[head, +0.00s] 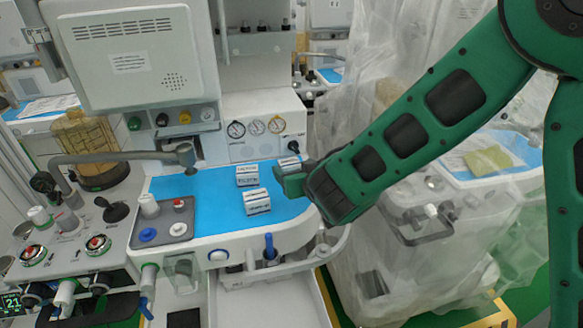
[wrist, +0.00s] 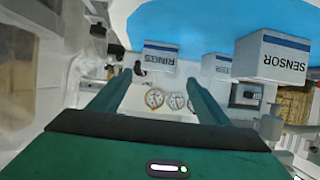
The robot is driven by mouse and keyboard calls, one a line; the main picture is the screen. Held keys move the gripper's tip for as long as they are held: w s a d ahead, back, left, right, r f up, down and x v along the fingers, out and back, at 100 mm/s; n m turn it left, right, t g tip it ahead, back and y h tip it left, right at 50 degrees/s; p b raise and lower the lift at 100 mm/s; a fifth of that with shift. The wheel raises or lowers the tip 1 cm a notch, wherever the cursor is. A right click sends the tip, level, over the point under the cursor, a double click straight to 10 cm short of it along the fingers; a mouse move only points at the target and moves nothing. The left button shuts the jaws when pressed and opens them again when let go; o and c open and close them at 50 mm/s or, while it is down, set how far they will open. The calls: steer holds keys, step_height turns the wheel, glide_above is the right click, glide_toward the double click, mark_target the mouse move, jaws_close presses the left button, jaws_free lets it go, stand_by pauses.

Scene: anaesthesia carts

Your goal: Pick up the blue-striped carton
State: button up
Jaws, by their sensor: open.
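Three small white cartons with printed labels stand on the blue mat (head: 213,190). One (head: 289,162) is at the back right, partly hidden by my gripper (head: 284,179). One (head: 247,176) is further left, and one (head: 257,202) is nearer the front. In the wrist view, the carton lettered like "RINGER'S" (wrist: 160,55) lies just beyond and between the open fingertips of my gripper (wrist: 158,79). A second carton (wrist: 216,67) and a larger-looking "SENSOR" carton (wrist: 271,57) are to its right. Each shows a bluish band; I cannot tell which is meant. The gripper holds nothing.
A grey tray (head: 176,229) with small pots and a blue cap sits at the mat's left end. A bent grey tube (head: 115,157) reaches over the left part. Gauges (head: 255,127) are on the panel behind. A plastic-draped cart (head: 390,255) stands to the right.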

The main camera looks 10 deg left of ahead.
mark_target(291, 163)
steer(key=shift+d+x, duration=0.15)
steer(key=shift+x, duration=1.65)
steer(key=shift+d+x, duration=0.1)
steer(key=shift+x, duration=1.7)
steer(key=shift+w, duration=0.1)
steer(key=c, duration=1.2)
